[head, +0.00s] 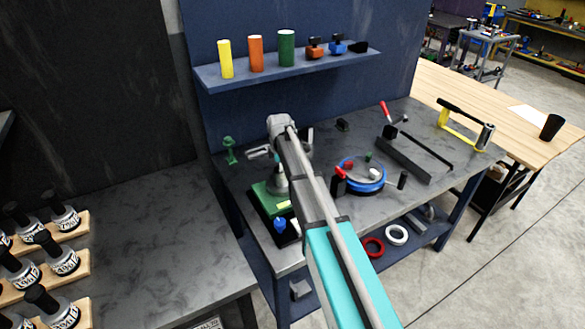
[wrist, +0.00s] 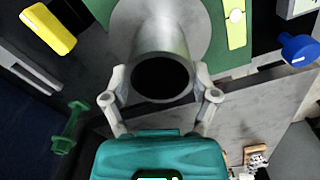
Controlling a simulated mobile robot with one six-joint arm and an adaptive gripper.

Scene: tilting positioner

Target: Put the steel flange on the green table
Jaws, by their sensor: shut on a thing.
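The steel flange, a round grey disc with a hollow neck, fills the top middle of the wrist view (wrist: 165,38) and shows partly behind my arm in the head view (head: 274,184). My gripper (wrist: 160,80) is shut on its neck, one finger on each side. The green table (head: 262,190) is a flat green plate on a dark base on the bench. Its green surface also shows around the disc in the wrist view (wrist: 232,58). The disc is over the green table; I cannot tell whether it touches it. My arm hides part of both in the head view.
A blue knob (head: 280,224) and a yellow strip (head: 284,205) are at the green table's near side. A green clamp-like part (head: 229,150) stands left. A blue round fixture (head: 361,174) stands right. A shelf (head: 300,67) with coloured cylinders hangs behind.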

